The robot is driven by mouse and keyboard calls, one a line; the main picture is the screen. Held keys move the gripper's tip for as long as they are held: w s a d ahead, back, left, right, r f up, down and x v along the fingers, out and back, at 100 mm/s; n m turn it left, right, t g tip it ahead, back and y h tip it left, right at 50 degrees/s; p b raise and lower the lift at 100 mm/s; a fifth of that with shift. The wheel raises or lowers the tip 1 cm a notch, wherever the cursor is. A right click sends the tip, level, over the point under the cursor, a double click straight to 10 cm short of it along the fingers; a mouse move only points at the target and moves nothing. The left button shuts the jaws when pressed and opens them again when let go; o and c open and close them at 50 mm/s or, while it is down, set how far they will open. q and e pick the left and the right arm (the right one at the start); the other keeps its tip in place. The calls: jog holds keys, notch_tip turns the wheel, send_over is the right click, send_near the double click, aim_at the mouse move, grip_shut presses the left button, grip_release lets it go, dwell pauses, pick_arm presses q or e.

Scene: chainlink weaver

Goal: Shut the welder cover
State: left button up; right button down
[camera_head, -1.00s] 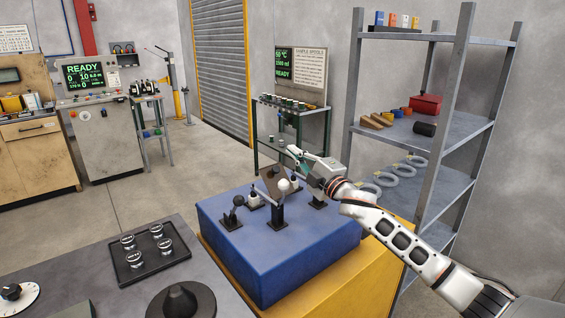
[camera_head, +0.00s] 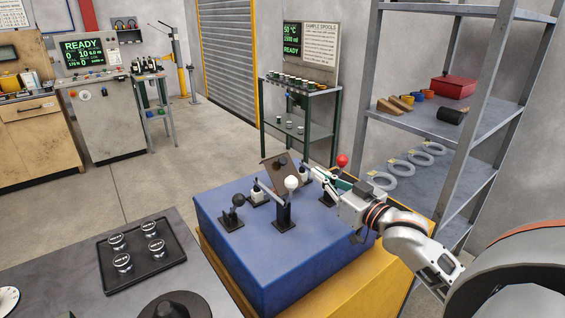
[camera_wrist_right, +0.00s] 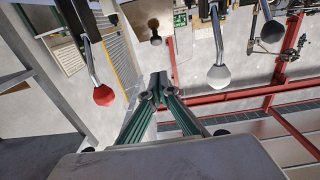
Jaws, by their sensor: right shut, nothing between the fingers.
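The welder cover looks to be the dark brown plate (camera_head: 277,172) with a round knob on it, standing tilted up on the blue box (camera_head: 240,239). In the right wrist view the plate (camera_wrist_right: 152,14) is upper centre, with its dark knob below it. My right gripper (camera_head: 305,170) is shut and empty, just right of the plate, between the white-knobbed lever (camera_head: 291,183) and the red-knobbed lever (camera_head: 342,160). Its fingertips (camera_wrist_right: 157,90) meet in the wrist view, apart from the plate there. The plate's lower edge is partly hidden behind the white-knobbed lever. My left gripper is not in view.
A black-knobbed lever (camera_head: 238,201) stands at the box's left. Grey shelving (camera_head: 478,178) rises close on the right. A black tray (camera_head: 106,265) with several round lidded pieces lies on the front-left bench. Open floor (camera_head: 160,187) lies behind the box.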

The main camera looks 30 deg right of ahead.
jog(key=p, duration=0.1)
send_near(282, 158)
jog(key=w+r, duration=0.3)
jog(key=w+f, duration=0.2)
jog(key=shift+w+a+f, duration=0.15)
jog(key=shift+w+f, duration=0.15)
jog(key=shift+w, duration=0.1)
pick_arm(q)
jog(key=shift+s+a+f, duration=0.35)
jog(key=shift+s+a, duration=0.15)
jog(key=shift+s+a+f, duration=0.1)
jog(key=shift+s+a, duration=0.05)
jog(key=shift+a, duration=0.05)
pick_arm(e)
jog(key=shift+w, duration=0.2)
